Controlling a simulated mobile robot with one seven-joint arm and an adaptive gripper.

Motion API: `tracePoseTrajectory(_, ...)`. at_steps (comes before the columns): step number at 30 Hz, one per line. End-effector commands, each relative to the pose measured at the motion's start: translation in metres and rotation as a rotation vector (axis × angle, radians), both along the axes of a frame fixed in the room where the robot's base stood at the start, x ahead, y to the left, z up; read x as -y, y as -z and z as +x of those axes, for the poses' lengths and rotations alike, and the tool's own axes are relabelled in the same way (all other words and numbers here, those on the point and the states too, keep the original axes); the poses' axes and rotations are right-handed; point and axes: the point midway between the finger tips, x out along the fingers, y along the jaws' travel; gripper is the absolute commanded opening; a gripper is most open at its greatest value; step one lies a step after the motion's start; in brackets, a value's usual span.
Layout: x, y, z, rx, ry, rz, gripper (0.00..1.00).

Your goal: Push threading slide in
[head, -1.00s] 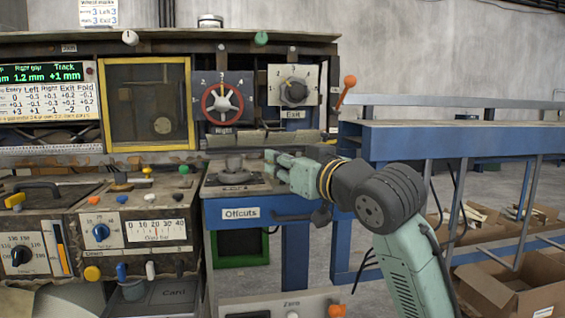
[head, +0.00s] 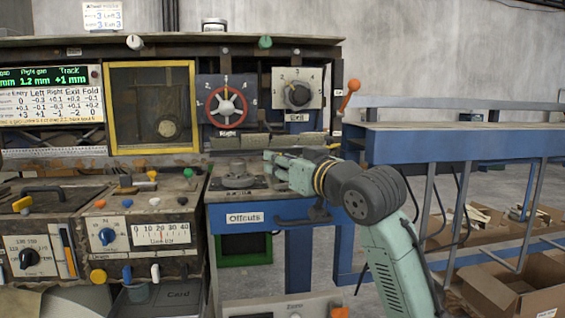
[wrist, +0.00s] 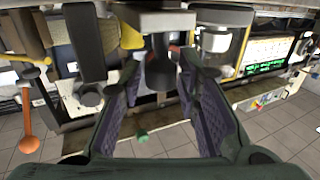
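My gripper (head: 270,168) is at the right of the metal fixture (head: 238,181) on top of the blue Offcuts cabinet (head: 285,212), pointing left. In the wrist view, my gripper (wrist: 157,68) has its two purple-padded fingers spread apart. A dark rounded knob or handle (wrist: 158,72) shows between the fingertips; I cannot tell whether it touches them. No part is labelled as the threading slide, so I cannot tell which one it is or how far in it sits.
A red-rimmed handwheel (head: 226,104) and a black dial (head: 297,95) are on panels behind. An orange-knobbed lever (head: 348,93) is at their right. A blue rail table (head: 460,142) stands at the right. Control boxes (head: 140,225) fill the left.

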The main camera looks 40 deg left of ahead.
Motion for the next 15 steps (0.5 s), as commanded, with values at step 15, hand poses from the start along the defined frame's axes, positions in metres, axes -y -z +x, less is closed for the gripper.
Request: tracePoseTrajectory(15,0.0075,0.0001,-0.0030,0.000,-0.002,0.001,0.40)
